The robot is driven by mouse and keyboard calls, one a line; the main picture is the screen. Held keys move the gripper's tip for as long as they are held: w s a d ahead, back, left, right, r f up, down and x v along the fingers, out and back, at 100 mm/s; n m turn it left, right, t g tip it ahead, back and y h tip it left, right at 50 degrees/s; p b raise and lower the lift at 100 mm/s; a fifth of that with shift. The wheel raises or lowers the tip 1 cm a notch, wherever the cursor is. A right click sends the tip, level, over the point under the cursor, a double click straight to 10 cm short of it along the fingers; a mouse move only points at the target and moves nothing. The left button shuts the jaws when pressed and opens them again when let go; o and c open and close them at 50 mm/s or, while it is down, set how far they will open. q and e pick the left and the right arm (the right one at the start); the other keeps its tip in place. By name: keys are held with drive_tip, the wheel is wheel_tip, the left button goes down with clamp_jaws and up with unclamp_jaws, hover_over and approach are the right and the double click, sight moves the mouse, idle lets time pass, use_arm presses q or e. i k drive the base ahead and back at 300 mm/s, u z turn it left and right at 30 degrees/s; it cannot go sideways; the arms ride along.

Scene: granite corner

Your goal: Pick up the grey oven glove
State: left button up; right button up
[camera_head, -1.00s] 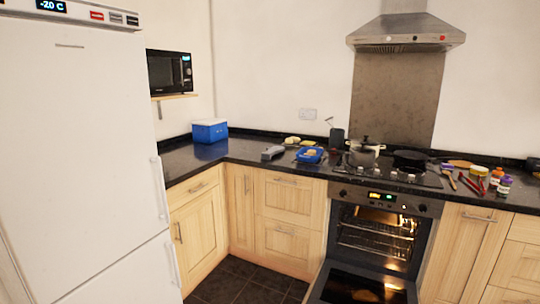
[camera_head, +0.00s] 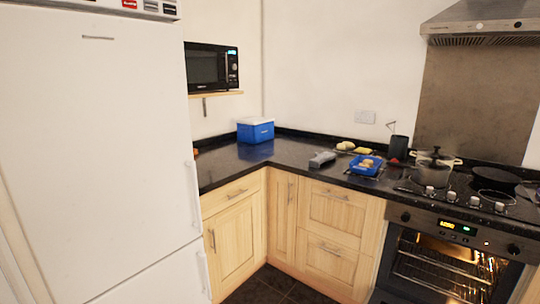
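A grey object that looks like the oven glove (camera_head: 322,159) lies on the dark granite worktop (camera_head: 235,170), near its front edge just right of the inner corner. It is small in the view, so its exact shape is hard to make out. Neither of my grippers shows in the head view.
A blue tray with food (camera_head: 366,166) lies right of the grey object, and a blue cool box (camera_head: 255,130) stands in the corner. A pot (camera_head: 436,168) stands on the hob. A tall white fridge-freezer (camera_head: 95,150) fills the left.

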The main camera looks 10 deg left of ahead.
sight(325, 156)
drive_tip(key=u, duration=0.55)
drive_tip(key=i, duration=1.85)
drive_tip(key=z, duration=0.9)
drive_tip(key=i, duration=0.7)
drive_tip(key=z, duration=0.85)
